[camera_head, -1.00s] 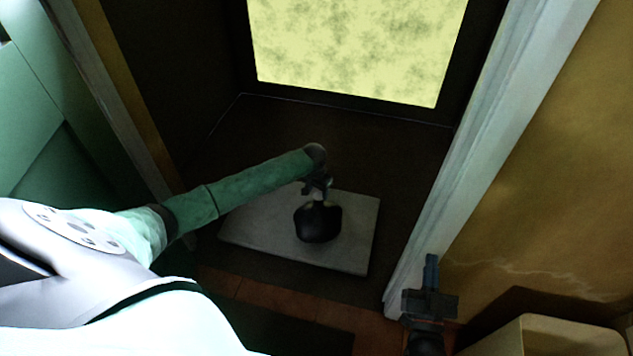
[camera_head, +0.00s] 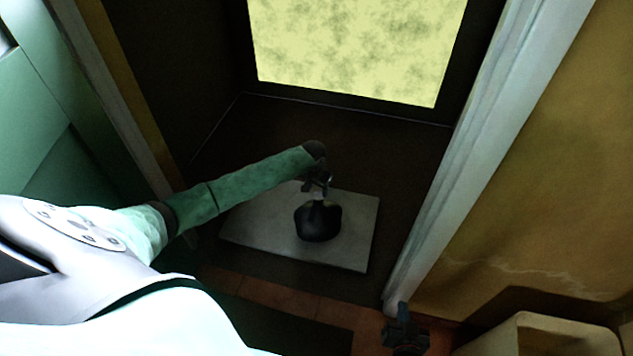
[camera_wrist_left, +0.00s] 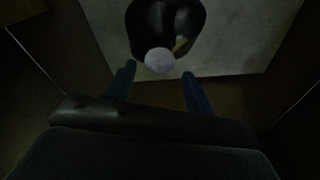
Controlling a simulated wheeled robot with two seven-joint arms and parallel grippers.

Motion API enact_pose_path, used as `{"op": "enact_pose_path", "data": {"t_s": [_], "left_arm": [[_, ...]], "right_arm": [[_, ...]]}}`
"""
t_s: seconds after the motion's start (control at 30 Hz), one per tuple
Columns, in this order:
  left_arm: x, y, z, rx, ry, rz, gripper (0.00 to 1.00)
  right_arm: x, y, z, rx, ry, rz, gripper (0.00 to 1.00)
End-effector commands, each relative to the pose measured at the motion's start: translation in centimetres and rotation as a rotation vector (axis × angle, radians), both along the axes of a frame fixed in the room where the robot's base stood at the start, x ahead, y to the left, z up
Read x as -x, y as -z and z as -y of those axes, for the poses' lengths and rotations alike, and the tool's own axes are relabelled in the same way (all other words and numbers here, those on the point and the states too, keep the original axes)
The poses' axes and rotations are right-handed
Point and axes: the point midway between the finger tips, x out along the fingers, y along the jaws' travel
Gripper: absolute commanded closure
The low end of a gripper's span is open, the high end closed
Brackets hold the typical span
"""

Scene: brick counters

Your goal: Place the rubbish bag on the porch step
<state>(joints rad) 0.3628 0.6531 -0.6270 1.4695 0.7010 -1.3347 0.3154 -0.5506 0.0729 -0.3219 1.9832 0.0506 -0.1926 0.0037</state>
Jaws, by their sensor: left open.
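The black rubbish bag (camera_head: 318,223) sits upright on the pale grey porch step (camera_head: 260,232), a flat slab on the dark floor of the doorway. In the left wrist view the bag (camera_wrist_left: 146,25) shows with a pale round knot on top. My left gripper (camera_head: 321,190) is just above the bag's top. In the left wrist view its two blue fingers (camera_wrist_left: 155,85) are apart with nothing between them, and the knot lies just beyond their tips. My right gripper (camera_head: 402,312) is low at the right of the doorway, away from the bag; its fingers are too dark to read.
A white door post (camera_head: 455,165) stands right of the step, with a yellow-brown wall beyond it. A beige box-like piece (camera_head: 540,335) is at the bottom right. A bright glass panel (camera_head: 355,45) is behind the step. Slab around the bag is bare.

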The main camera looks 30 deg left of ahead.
Motion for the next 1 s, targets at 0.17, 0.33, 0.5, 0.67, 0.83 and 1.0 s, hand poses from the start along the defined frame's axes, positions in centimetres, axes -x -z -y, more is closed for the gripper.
{"op": "enact_pose_path", "data": {"t_s": [0.17, 0.33, 0.5, 0.67, 0.83, 1.0], "left_arm": [[0.0, -0.4, -0.1, 0.0, 0.0, 0.0, 0.47], [-0.1, -1.2, -0.2, 0.0, 0.0, 0.0, 0.47], [-0.2, -1.9, -0.3, 0.0, -0.001, 0.0, 0.47], [-0.2, -2.6, -0.5, 0.0, -0.001, 0.0, 0.47], [-0.3, -3.1, -0.6, 0.0, -0.001, 0.0, 0.47], [-0.3, -3.4, -0.6, 0.0, -0.001, 0.0, 0.47]], "right_arm": [[1.7, 3.1, 0.2, 0.023, -0.01, -0.103, 1.0], [3.6, 5.6, 0.4, 0.043, -0.019, -0.204, 1.0], [5.8, 8.0, 0.6, 0.063, -0.029, -0.309, 1.0], [7.9, 10.1, 0.9, 0.082, -0.04, -0.403, 1.0], [9.8, 11.7, 1.2, 0.096, -0.047, -0.481, 1.0], [10.9, 12.6, 1.3, 0.103, -0.052, -0.524, 1.0]]}}
